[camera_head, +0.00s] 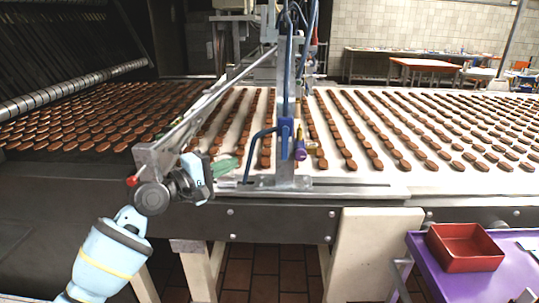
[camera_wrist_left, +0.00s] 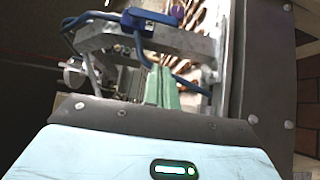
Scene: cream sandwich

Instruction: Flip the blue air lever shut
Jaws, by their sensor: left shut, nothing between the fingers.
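The blue air lever (camera_head: 285,138) is on an upright metal post above the front rail of the conveyor, with a blue hose beside it. A purple fitting (camera_head: 300,150) is just to its right. The blue part also shows at the top of the left wrist view (camera_wrist_left: 150,18). My left gripper (camera_head: 228,165) reaches in from the left, with its green fingers shut and empty. It is left of the lever and slightly lower, apart from it in the head view. The green fingers (camera_wrist_left: 162,88) point toward the metal frame in the wrist view. My right gripper is not in view.
Rows of brown biscuits (camera_head: 380,130) lie on the white belt behind the post. A slanted metal bar (camera_head: 215,95) runs above my left gripper. A red tray (camera_head: 464,247) sits on a purple surface (camera_head: 515,270) at lower right.

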